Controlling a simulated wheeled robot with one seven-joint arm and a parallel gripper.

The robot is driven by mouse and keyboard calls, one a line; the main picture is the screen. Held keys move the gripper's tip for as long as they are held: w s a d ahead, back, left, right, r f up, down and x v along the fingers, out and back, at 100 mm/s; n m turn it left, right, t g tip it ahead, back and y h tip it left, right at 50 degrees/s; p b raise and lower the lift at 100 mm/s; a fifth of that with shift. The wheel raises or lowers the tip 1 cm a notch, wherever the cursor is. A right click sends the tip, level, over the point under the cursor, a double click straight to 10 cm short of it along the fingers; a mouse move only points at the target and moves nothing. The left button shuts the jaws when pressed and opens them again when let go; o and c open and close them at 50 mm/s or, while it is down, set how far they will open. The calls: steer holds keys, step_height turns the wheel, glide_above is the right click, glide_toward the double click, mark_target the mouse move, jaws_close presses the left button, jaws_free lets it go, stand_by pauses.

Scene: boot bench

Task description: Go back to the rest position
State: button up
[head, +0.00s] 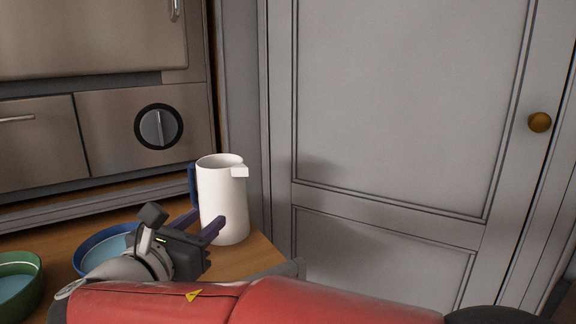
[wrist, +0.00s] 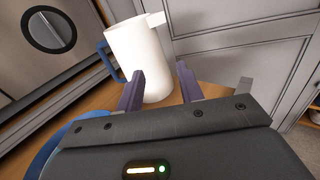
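My gripper (head: 203,225) is at the front of the wooden bench top, with its purple fingers pointing at a white pitcher. The pitcher (head: 222,198) stands upright near the right end of the bench and has a blue handle on its left and a spout on its right. In the wrist view the two fingers of my gripper (wrist: 160,88) are spread apart, with the white pitcher (wrist: 142,55) just beyond and partly between them. I cannot tell whether a finger touches it. My red arm stretches across the bottom of the head view.
A blue round dish (head: 108,245) is partly hidden behind my gripper, and a green dish (head: 18,284) is at the left edge. A steel panel with a dial (head: 158,127) stands behind the bench (head: 252,258). A grey door with a brass knob (head: 540,122) is on the right.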

steer(key=d+f+m+g, duration=0.1)
steer(key=d+m, duration=0.1)
steer(key=d, duration=0.2)
steer(key=w+d+f+m+g+h, duration=0.1)
steer(key=d+m+g, duration=0.1)
steer(key=d, duration=0.2)
steer(key=d+f+m+g, duration=0.1)
steer(key=d+f+m, duration=0.1)
steer(key=d, duration=0.2)
steer(key=shift+w+h, duration=0.15)
steer(key=shift+h, duration=0.15)
steer(key=s+d+f+m+g, duration=0.2)
steer(key=d+f+m+g, duration=0.15)
steer(key=d, duration=0.25)
steer(key=s+d+f+m+g, duration=0.2)
steer(key=d+m, duration=0.2)
steer(key=d, duration=0.2)
steer(key=s+d+f+m+g+y, duration=0.1)
steer(key=s+d+f+m+y, duration=0.1)
steer(key=s+m, duration=0.4)
steer(key=s+d+f+m+y, duration=0.3)
steer(key=s+f+m+y, duration=0.2)
steer(key=m, duration=0.7)
steer(key=shift+s+d+f+g, duration=0.15)
steer(key=shift+s+f+g, duration=0.1)
steer(key=shift+s+g, duration=0.1)
